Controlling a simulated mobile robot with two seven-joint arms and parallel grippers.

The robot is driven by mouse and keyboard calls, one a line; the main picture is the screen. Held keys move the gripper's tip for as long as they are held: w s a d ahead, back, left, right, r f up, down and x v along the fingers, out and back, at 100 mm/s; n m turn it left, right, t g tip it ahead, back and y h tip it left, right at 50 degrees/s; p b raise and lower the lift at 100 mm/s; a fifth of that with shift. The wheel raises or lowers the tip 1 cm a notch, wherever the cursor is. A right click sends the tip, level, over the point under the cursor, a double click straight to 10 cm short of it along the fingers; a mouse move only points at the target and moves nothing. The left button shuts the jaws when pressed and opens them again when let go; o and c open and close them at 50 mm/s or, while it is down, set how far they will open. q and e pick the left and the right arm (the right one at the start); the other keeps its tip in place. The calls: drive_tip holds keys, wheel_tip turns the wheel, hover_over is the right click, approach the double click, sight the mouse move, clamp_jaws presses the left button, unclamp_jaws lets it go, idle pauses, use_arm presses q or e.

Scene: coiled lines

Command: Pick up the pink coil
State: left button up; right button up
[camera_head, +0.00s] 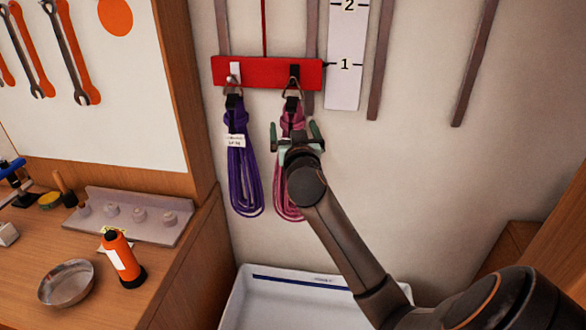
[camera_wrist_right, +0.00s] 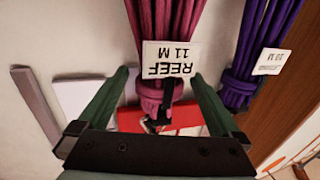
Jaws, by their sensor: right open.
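The pink coil (camera_head: 284,195) hangs from the right hook of a red rail (camera_head: 267,73) on the wall. Its upper part is bound with black. My right gripper (camera_head: 294,127) is in front of its upper part, with a green finger on each side, and hides some of its middle. In the right wrist view, turned upside down, the coil (camera_wrist_right: 166,18) and its white "REEF 11 M" tag (camera_wrist_right: 170,62) show between the open fingers (camera_wrist_right: 161,77). Contact cannot be told. My left gripper is in neither view.
A purple coil (camera_head: 242,175) with a white tag hangs close on the left. A white tray (camera_head: 290,300) lies below. The bench at left holds an orange bottle (camera_head: 121,258) and a metal bowl (camera_head: 67,282). The wall to the right is mostly clear.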

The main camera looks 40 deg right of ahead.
clamp_jaws()
idle(0.8)
drive_tip(key=shift+r, duration=0.1)
